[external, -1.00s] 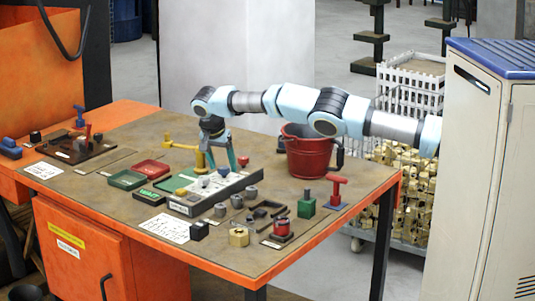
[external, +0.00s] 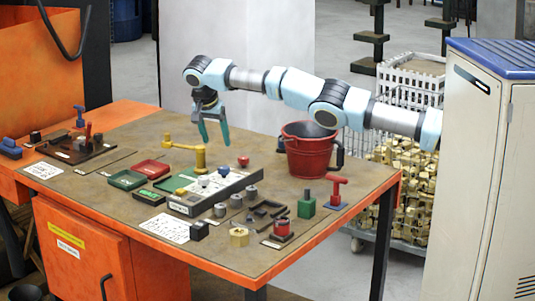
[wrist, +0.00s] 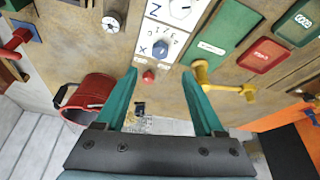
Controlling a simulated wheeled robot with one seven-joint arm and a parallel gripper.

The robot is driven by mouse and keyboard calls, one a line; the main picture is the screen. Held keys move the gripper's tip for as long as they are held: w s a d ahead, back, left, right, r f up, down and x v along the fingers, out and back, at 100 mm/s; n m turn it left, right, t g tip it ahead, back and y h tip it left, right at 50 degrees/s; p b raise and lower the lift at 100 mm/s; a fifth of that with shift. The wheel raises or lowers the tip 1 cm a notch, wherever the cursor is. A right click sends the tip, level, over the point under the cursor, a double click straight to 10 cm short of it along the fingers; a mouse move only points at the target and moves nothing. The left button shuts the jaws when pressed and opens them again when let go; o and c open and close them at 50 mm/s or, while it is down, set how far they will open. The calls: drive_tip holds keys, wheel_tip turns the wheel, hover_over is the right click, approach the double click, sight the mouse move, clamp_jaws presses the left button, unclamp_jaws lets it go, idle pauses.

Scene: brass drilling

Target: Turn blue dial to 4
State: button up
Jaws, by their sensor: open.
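The blue dial (external: 223,170) sits on the far end of a sloped white-faced panel (external: 243,178). In the wrist view the blue dial (wrist: 160,48) is round, beside a letter X and small marks, but its setting is too small to read. A second, paler dial (wrist: 180,9) lies further along the panel, by a letter Z. My gripper (external: 213,143) is open and empty, raised above the table, behind and left of the panel, touching nothing. In the wrist view its teal fingers (wrist: 162,72) stand wide apart, with the blue dial beyond their tips.
A red knob (wrist: 148,76) is close to the panel's end. A yellow lever (external: 200,157) stands left of the panel, and a red bucket (external: 308,158) stands to the right. Green and red trays (external: 128,179) lie left; several small metal parts lie in front.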

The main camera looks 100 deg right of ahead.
drive_tip(key=s+d+f+n+t+y+b, duration=0.1)
drive_tip(key=s+d+n+b, duration=0.1)
drive_tip(key=s+d+n, duration=0.15)
drive_tip(key=n+t+y+b, duration=0.3)
drive_tip(key=n+t+b, duration=0.4)
drive_tip(key=n, duration=1.3)
approach(225, 167)
drive_tip(key=shift+n+g, duration=0.25)
drive_tip(key=shift+g, duration=0.25)
drive_tip(key=x, duration=0.5)
drive_tip(key=p+x, duration=0.1)
drive_tip(key=x, duration=0.2)
drive_tip(key=shift+w, duration=0.5)
drive_tip(key=shift+a, duration=0.1)
clamp_jaws()
